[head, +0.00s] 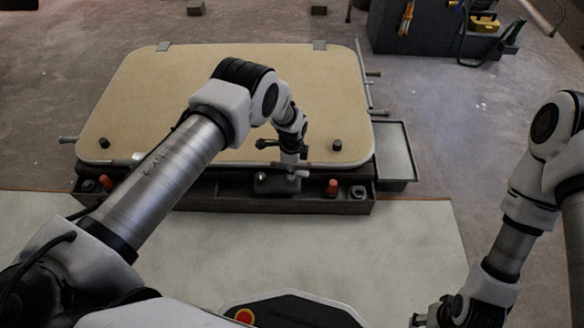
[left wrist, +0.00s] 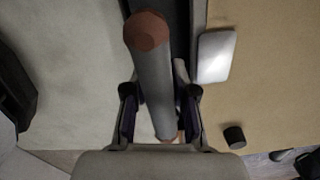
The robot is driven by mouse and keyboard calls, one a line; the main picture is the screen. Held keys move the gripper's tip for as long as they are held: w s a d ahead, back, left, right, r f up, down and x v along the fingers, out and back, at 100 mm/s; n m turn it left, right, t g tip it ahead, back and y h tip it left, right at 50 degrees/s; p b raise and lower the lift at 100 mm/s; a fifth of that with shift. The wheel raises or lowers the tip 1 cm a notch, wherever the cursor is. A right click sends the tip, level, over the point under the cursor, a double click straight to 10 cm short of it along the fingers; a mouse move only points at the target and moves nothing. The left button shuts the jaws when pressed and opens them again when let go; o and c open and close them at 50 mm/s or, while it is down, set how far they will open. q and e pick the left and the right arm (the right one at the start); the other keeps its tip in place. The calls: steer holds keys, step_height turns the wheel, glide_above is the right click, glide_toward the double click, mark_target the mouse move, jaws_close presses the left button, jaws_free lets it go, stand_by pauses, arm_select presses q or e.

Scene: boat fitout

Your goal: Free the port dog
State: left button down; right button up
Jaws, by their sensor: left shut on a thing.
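A tan hatch panel (head: 230,85) with a pale rim lies on a dark frame (head: 225,198). My left gripper (head: 290,170) is at the frame's front edge, right of its middle. It is shut on a grey bar with red-brown ends (head: 306,165). In the left wrist view the bar (left wrist: 152,85) runs between the two fingers (left wrist: 160,115). I cannot tell which dog this bar belongs to. My right gripper (head: 432,316) is low at the right, small and partly cut off.
Orange-topped posts stand at the frame's left (head: 107,183) and right (head: 332,187). A black knob (head: 337,145) stands on the panel. A grey tray (head: 395,150) is right of the hatch. A dark tool bin (head: 410,28) stands at the back right. The pale front surface (head: 400,245) is clear.

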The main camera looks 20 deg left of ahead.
arm_select(q)
steer(key=shift+m, duration=1.1)
steer(key=c, duration=1)
jaws_free()
steer(key=shift+r, duration=0.1)
steer(key=shift+c, duration=0.2)
steer(key=shift+s+r, duration=0.1)
step_height(320, 180, up, 12)
steer(key=shift+f, duration=0.1)
